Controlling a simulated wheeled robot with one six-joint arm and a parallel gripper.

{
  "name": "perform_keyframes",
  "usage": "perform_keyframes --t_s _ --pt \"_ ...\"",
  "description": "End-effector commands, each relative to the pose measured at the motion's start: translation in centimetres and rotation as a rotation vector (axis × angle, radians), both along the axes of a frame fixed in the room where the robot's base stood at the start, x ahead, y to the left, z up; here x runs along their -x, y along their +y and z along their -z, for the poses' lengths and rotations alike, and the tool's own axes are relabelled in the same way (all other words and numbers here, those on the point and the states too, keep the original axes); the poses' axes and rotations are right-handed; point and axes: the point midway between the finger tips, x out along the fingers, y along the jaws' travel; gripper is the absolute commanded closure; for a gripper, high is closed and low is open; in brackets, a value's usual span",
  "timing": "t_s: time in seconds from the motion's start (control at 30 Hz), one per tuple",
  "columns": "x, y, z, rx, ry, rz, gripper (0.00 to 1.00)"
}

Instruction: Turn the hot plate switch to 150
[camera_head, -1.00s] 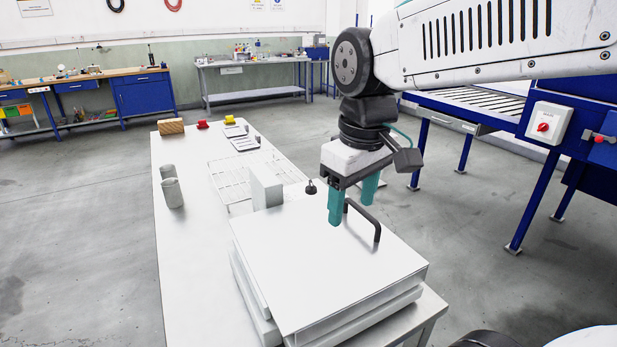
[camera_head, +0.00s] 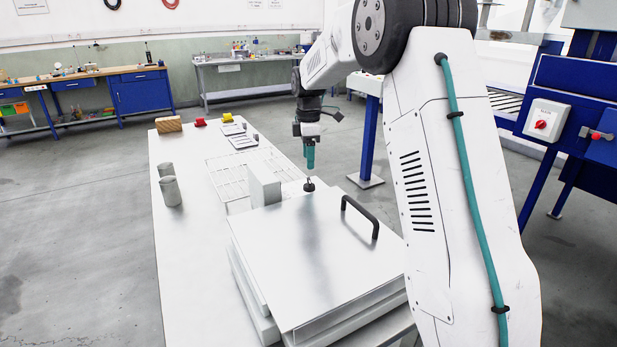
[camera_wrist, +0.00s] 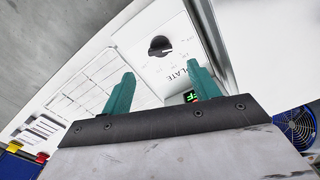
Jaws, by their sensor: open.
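The switch is a round black knob (camera_wrist: 160,46) on a white panel (camera_wrist: 150,70) lettered "PLATE" in the wrist view. A small lit green display (camera_wrist: 190,96) is partly hidden by a finger. The knob (camera_head: 309,185) also shows in the head view, behind the large white lidded box. My gripper (camera_head: 310,165) is above the knob, pointing down, apart from it. In the wrist view its teal fingers (camera_wrist: 160,72) are spread with nothing between them.
The white box lid (camera_head: 300,255) with a black handle (camera_head: 361,217) stands in front of the knob. A white upright block (camera_head: 264,187) and a wire rack (camera_head: 232,174) are to its left. Two grey cylinders (camera_head: 170,190) stand at the table's left edge.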

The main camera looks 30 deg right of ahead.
Motion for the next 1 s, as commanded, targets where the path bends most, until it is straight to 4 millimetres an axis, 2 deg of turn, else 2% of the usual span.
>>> perform_keyframes --t_s 0.4,0.6,0.83,1.0 --pt "0.1 0.0 6.2 0.000 0.004 0.000 0.39" --pt "0.1 0.0 7.3 0.000 0.001 0.000 0.39" --pt "0.1 0.0 7.3 0.000 0.001 0.000 0.39" --pt "0.1 0.0 7.3 0.000 0.001 0.001 0.84"
